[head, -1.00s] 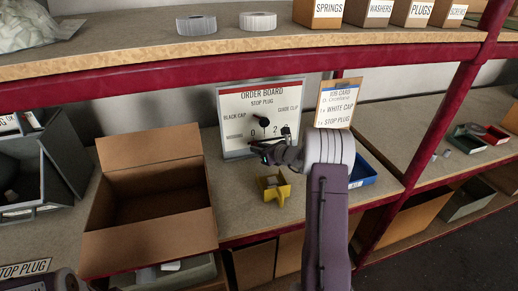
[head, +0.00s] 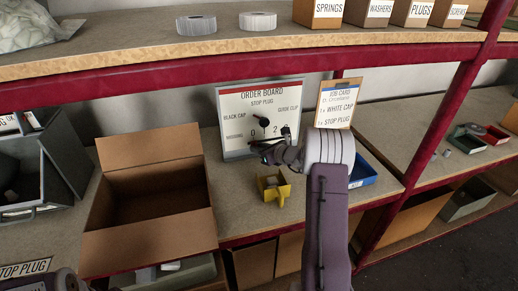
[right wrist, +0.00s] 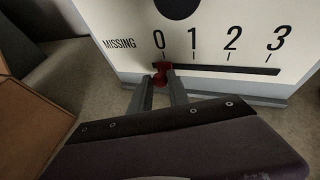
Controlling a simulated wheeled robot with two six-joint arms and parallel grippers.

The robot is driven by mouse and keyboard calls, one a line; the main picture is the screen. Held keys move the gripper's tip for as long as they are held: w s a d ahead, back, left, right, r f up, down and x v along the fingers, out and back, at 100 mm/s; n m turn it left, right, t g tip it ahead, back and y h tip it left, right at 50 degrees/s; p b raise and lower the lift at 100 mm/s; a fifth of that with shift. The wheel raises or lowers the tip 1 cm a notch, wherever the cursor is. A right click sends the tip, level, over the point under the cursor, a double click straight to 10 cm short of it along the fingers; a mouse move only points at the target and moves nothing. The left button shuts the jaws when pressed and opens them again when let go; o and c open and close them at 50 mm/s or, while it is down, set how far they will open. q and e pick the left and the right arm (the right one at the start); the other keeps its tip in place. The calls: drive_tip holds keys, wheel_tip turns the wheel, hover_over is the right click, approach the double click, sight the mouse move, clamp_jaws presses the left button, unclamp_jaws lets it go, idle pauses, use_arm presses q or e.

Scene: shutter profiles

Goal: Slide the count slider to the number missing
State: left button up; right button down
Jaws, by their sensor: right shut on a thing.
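The order board (head: 232,106) stands upright at the back of the middle shelf, with a black dial (head: 265,120) and a row of numbers below it. In the right wrist view, the board (right wrist: 115,18) shows "MISSING" and the numbers 0 to 3 above a dark slot (right wrist: 225,69). The red slider knob (right wrist: 162,70) sits at the slot's left end, just below 0. My right gripper (right wrist: 160,79) is shut on this knob. In the head view my right gripper (head: 257,148) is at the board's lower edge and hides the knob.
A job card (head: 337,103) stands right of the board. A yellow holder (head: 273,191) and a blue bin (head: 362,172) are near my right arm. An open cardboard box (head: 150,252) stands to the left. The upper shelf (head: 200,58) runs above the board.

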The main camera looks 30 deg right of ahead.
drive_tip(key=d, duration=0.2)
drive_tip(key=s+d+p, duration=0.1)
drive_tip(key=d, duration=0.1)
drive_tip(key=shift+d, duration=0.3)
drive_tip(key=shift+a, duration=0.1)
drive_tip(key=c, duration=1.3)
unclamp_jaws()
drive_tip(key=shift+s, duration=0.1)
drive_tip(key=v, duration=0.9)
